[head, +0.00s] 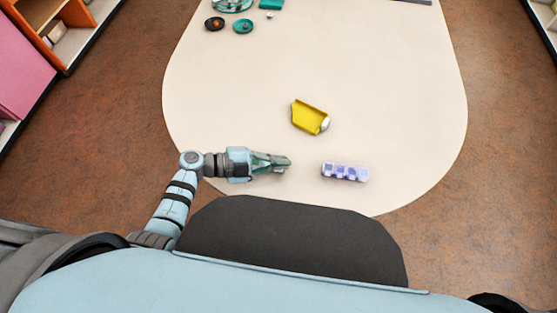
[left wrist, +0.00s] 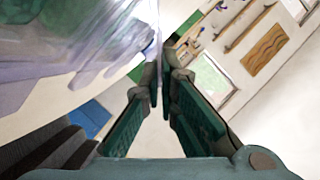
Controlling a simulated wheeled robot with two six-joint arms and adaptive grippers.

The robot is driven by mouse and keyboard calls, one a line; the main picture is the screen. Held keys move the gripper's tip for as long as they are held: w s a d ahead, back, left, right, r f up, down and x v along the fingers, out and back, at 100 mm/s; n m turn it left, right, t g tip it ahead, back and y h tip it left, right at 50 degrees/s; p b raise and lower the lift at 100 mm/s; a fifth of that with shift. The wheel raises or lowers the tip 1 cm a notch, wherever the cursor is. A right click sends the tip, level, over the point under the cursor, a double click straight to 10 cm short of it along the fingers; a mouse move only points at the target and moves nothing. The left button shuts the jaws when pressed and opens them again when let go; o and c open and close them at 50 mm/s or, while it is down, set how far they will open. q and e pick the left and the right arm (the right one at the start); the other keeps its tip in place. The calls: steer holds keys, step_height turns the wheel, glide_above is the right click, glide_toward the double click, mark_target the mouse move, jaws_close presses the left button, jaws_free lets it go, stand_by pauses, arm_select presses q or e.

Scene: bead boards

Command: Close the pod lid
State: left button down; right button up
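A small translucent pod (head: 346,172) with several compartments and purple-blue contents lies on the cream table, near its front edge. I cannot tell the state of its lid in the head view. My left gripper (head: 289,162) points right towards it, with a gap between. In the left wrist view the left gripper's fingers (left wrist: 158,80) come together at the tips with nothing seen between them. A translucent purple-tinted body, seemingly the pod (left wrist: 75,50), fills the upper left there, close to the camera. My right gripper is not in view.
A yellow open-sided piece (head: 306,117) with a whitish end lies behind the pod. Dark and teal round pieces (head: 243,26) sit at the table's far left. The cream table (head: 400,90) is mostly clear. Shelves (head: 75,45) stand beyond the brown floor.

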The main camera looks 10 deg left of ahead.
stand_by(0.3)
arm_select(q)
steer(key=c, duration=1.8)
jaws_free()
steer(key=shift+c, duration=0.2)
steer(key=v, duration=1.2)
